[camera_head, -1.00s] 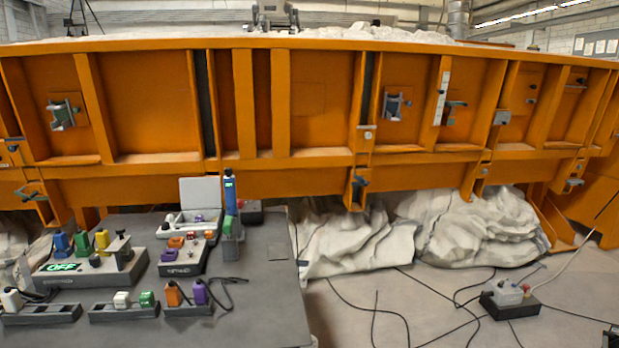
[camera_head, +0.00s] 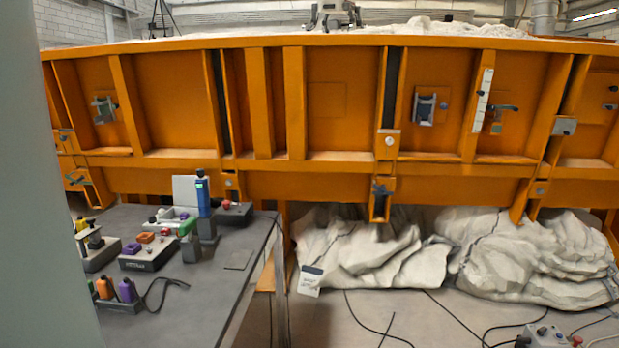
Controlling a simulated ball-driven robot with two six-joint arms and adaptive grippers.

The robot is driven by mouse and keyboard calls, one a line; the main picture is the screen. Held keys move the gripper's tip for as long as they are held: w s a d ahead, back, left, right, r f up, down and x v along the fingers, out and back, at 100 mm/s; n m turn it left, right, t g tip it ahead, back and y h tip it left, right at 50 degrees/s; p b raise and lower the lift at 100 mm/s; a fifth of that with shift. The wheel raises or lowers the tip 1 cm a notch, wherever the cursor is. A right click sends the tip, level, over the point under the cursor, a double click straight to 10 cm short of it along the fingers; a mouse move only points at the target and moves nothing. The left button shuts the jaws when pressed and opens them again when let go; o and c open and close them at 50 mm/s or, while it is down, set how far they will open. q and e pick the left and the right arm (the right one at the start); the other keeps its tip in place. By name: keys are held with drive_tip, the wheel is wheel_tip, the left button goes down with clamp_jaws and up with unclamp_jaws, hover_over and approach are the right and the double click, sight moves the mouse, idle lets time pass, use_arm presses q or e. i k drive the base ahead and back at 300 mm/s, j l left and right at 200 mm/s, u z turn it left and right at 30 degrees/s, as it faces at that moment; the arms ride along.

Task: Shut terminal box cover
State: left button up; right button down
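A small box (camera_head: 163,222) with a pale grey cover (camera_head: 190,190) stands at the back of the grey table on the left. The cover stands upright behind the box, so the box looks open; I take it for the terminal box. A green part and a red part show in or beside it, too small to tell apart. Neither gripper is in view.
The grey table (camera_head: 225,290) also holds a button box (camera_head: 150,253), a red-knobbed box (camera_head: 234,213) and colored connectors (camera_head: 118,291). The orange sandbed wall (camera_head: 330,100) rises behind. Cables lie on the floor at right. A blurred grey surface covers the left edge.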

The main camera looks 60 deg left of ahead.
sight(184, 187)
drive_tip(key=i+l+u, duration=0.1)
drive_tip(key=i+u, duration=0.2)
drive_tip(key=i, duration=0.2)
drive_tip(key=i+l+u, duration=0.25)
drive_tip(key=i, duration=0.25)
drive_tip(key=i+j+u, duration=0.15)
drive_tip(key=u, duration=0.25)
drive_tip(key=i+u, duration=0.3)
drive_tip(key=u, duration=0.15)
drive_tip(key=i+u, duration=0.25)
drive_tip(key=u, duration=0.15)
drive_tip(key=i+l+u, duration=0.1)
drive_tip(key=i+u, duration=0.15)
drive_tip(key=u, duration=0.15)
drive_tip(key=i+l+u, duration=0.15)
drive_tip(key=u, duration=0.3)
